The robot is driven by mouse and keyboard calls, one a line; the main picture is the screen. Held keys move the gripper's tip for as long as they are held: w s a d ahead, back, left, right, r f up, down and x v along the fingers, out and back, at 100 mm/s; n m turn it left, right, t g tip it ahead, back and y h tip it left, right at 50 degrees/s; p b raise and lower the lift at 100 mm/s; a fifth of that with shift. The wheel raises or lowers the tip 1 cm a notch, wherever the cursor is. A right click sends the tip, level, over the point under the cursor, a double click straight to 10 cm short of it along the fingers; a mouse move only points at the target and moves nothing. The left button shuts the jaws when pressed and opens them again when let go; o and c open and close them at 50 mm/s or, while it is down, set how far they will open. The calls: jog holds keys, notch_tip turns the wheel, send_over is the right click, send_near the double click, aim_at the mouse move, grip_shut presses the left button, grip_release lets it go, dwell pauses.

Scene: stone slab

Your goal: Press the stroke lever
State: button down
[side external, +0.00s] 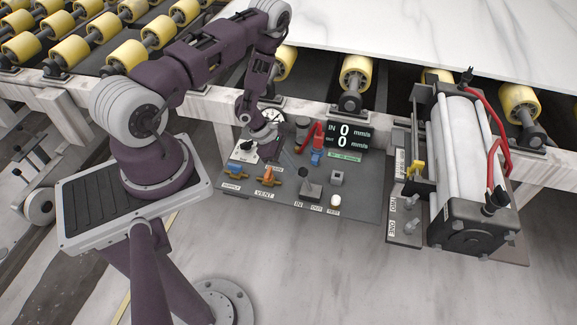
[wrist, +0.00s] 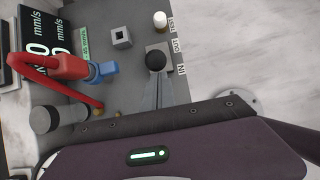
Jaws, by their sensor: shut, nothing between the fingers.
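The stroke lever has a dark knob (side external: 311,189) on a grey block, beside the IN and OUT labels near the front edge of the control panel (side external: 365,200). Its round black knob (wrist: 156,60) also shows in the wrist view. My gripper (side external: 287,156) is over the panel, to the left of and behind the lever in the side view. In the wrist view its slim grey fingers (wrist: 157,88) are together, empty, and point at the knob. Their tips appear close to it; I cannot tell whether they touch. The lever's lower part is partly hidden.
The panel also carries a red hose (wrist: 45,68) with a blue fitting, orange and blue valves (side external: 268,180), a small grey square switch (side external: 337,177), a white button (side external: 334,201) and a speed display (side external: 349,136) reading 0. A cylinder unit (side external: 468,170) stands right; rollers and a slab lie behind.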

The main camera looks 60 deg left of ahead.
aim_at(306, 169)
jog(key=w+d+g+y, duration=0.1)
jog(key=w+d+r+g+y, duration=0.2)
jog(key=w+d, duration=0.1)
jog(key=shift+g+y, duration=0.3)
jog(key=shift+y, duration=0.1)
jog(key=shift+w+d, duration=1.15)
jog(key=shift+d, duration=0.2)
jog(key=s+a+r, duration=0.2)
jog(key=s+a, duration=0.1)
jog(key=shift+a+r, duration=0.2)
jog(key=shift+r, duration=0.05)
notch_tip(306, 169, up, 9)
jog(key=shift+w+d, duration=0.25)
